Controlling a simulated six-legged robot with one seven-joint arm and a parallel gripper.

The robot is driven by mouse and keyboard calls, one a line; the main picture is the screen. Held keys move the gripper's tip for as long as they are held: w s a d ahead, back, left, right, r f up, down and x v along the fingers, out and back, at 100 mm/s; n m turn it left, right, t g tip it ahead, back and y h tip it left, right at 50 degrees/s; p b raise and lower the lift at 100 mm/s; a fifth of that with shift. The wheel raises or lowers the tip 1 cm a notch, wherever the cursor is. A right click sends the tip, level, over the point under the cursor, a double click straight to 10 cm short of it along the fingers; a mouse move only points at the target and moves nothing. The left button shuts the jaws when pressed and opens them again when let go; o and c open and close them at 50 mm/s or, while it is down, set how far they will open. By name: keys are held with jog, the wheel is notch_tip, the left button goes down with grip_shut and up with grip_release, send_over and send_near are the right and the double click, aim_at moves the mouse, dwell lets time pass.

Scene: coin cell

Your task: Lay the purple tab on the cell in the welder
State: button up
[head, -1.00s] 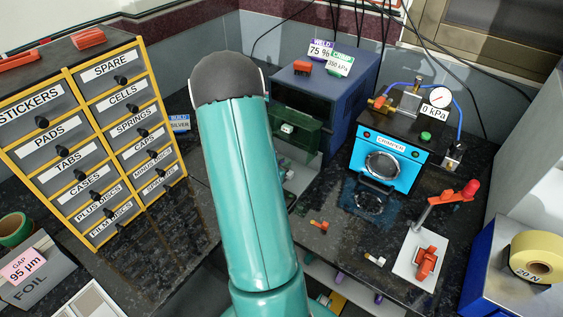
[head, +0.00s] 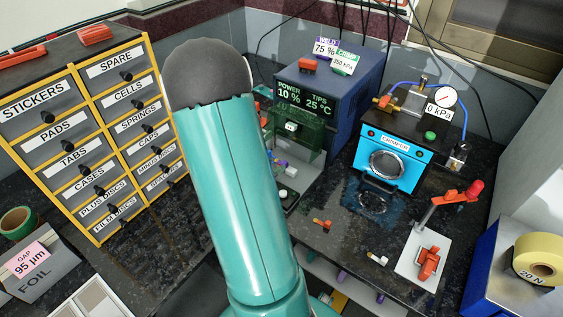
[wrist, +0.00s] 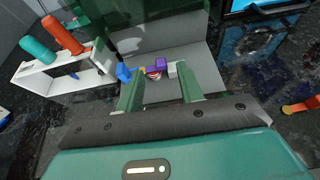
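The purple tab appears as a small purple piece (wrist: 159,62) in the wrist view, just beyond and between my fingertips. A white piece lies right of it and a red-and-white striped bit below it. Green fingers of my gripper (wrist: 159,80) stand apart with grey surface visible between them; no firm hold shows. A purple bit also shows in the head view (head: 282,162), inside the welder (head: 325,105). The welder's display is lit and reads power 10%, tips 25 °C. The cell cannot be made out clearly. In the head view my arm hides the gripper.
The blue crimper (head: 390,160) stands right of the welder. Small orange-handled tool (head: 322,224) and a red-armed stand (head: 430,258) are on the dark bench. The labelled drawer cabinet (head: 95,140) is at left. A white rack (wrist: 65,75) holds teal and orange cylinders.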

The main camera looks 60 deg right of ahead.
jog(key=v, duration=0.4)
jog(key=a+r+m+t+y, duration=0.2)
jog(key=a+r+m+y, duration=0.2)
jog(key=a+r, duration=0.3)
jog(key=w+a+r+m+t+y, duration=0.1)
jog(key=a+r+m+t+y, duration=0.2)
jog(key=a, duration=1.5)
jog(key=w+a+r+m+t+y, duration=0.1)
jog(key=a+r+m+t+y, duration=0.1)
jog(key=a+r+m+y, duration=0.4)
jog(key=a+r+m, duration=0.3)
jog(key=a+r, duration=0.2)
jog(key=a, duration=0.2)
jog(key=shift+r+t, duration=0.2)
jog(key=shift+t, duration=0.2)
